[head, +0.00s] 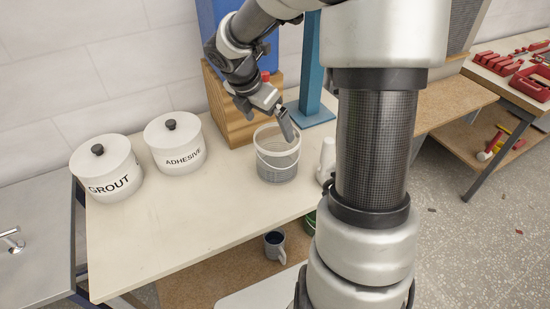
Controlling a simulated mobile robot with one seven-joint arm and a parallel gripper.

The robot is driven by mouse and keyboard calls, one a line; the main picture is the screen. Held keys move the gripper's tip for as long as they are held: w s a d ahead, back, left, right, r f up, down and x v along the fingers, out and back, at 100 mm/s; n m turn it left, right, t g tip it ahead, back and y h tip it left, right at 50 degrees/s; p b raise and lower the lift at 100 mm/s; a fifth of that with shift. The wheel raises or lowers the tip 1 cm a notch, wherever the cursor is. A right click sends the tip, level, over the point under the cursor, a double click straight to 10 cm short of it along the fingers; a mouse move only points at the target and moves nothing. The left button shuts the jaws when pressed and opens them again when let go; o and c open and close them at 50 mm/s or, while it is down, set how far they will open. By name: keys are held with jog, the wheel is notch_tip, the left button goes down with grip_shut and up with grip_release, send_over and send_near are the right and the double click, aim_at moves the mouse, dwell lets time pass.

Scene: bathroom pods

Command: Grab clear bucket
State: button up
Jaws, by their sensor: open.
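The clear bucket (277,166) stands upright on the pale tabletop, right of the two white canisters. It is see-through with a white rim and a thin handle band across its front. My gripper (288,124) is at the bucket's rim, over its back right side, pointing down. Its jaws are open, seen nearly edge-on. I cannot tell whether a finger is inside the bucket or touching its wall.
White canisters marked GROUT (108,176) and ADHESIVE (181,151) stand left. A wooden block (226,112) and a blue stand (310,75) are close behind the bucket. A white object (327,158) is to its right. The table's (160,240) front left is clear. A mug (275,243) sits below.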

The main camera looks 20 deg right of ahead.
jog(key=b, duration=0.2)
send_near(277, 139)
jog(key=s+d+f, duration=0.1)
jog(key=s+f, duration=0.3)
jog(key=shift+w+f, duration=0.1)
jog(key=shift+w, duration=0.1)
jog(key=c, duration=1.4)
